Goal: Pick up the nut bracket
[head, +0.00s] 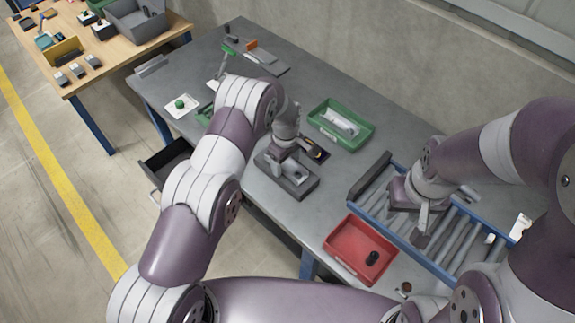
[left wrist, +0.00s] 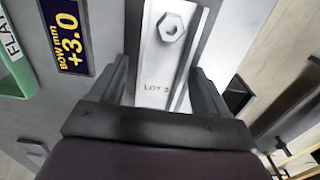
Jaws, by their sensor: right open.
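The nut bracket (left wrist: 172,62) is a pale metal channel with a hex nut (left wrist: 171,26) on it and "LOT 3" lettering, seen from above in the left wrist view. In the head view it shows only in part as a light piece (head: 297,177) in a dark grey block (head: 303,190). My left gripper (head: 281,163) is above the block, pointing down. In the left wrist view its fingers (left wrist: 162,92) stand apart on either side of the bracket, with no clear grip on it. My right gripper (head: 421,232) is open and empty over the roller conveyor.
A green tray (head: 318,120) with pale parts lies behind the block. A red bin (head: 340,262) with a dark part is at the front right. The blue-framed roller conveyor (head: 455,268) is at right. A dark label plate (left wrist: 68,38) reading "+3.0" is close beside the bracket.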

